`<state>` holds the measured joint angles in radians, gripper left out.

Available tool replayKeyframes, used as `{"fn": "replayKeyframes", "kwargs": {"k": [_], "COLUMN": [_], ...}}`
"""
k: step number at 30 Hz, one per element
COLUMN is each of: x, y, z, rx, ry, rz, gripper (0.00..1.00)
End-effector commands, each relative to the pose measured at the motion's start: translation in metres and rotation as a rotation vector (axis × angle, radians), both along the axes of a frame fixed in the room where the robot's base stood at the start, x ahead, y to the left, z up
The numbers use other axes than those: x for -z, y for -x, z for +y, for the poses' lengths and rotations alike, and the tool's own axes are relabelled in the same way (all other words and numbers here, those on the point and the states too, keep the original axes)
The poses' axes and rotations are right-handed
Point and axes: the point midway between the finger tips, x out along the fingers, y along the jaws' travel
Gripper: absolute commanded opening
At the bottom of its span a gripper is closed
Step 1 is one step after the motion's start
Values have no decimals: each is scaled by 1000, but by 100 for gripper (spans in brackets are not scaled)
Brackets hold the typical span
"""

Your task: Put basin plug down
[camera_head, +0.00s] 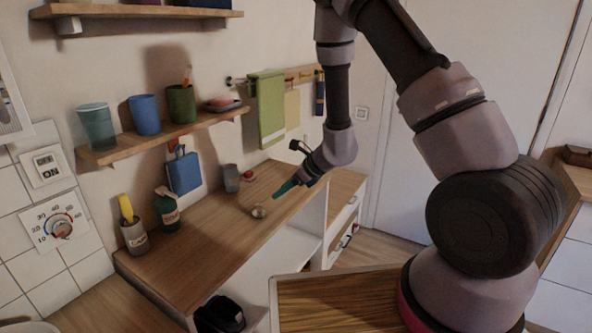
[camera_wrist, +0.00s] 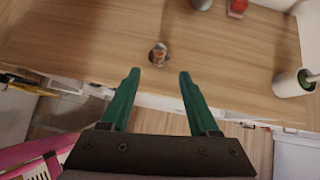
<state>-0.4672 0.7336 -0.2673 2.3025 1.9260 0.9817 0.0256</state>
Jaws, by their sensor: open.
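The basin plug looks like the small round metallic piece (camera_head: 259,212) lying on the wooden counter (camera_head: 208,235). In the wrist view it (camera_wrist: 158,55) sits on the counter beyond the fingertips, near the counter's front edge. My gripper (camera_head: 282,188) has green fingers and is above the counter's front edge, to the right of the plug. In the wrist view my gripper (camera_wrist: 160,75) is open, with nothing between its fingers. The plug is apart from both fingers.
A grey cup (camera_head: 231,179) and a small red item (camera_head: 248,175) stand behind the plug. A dark green bottle (camera_head: 167,208) and a holder with a yellow item (camera_head: 134,236) stand at the left. A shelf with cups (camera_head: 165,133) hangs above. The counter around the plug is clear.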

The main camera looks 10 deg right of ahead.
Motion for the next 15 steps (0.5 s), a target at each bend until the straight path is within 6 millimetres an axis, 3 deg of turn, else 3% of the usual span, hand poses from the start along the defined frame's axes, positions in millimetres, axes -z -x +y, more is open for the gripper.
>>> {"fn": "replayKeyframes", "kwargs": {"k": [4,7,11,15], "x": [-6,-32,-96,-171], "y": [1,2,12,37], "z": [0,4,7,0], "rx": [-11,-66,-216,-425], "ry": [-3,-17,-30,-1], "rz": [-7,-40,-138,-283], "gripper": [61,61,61,61]}}
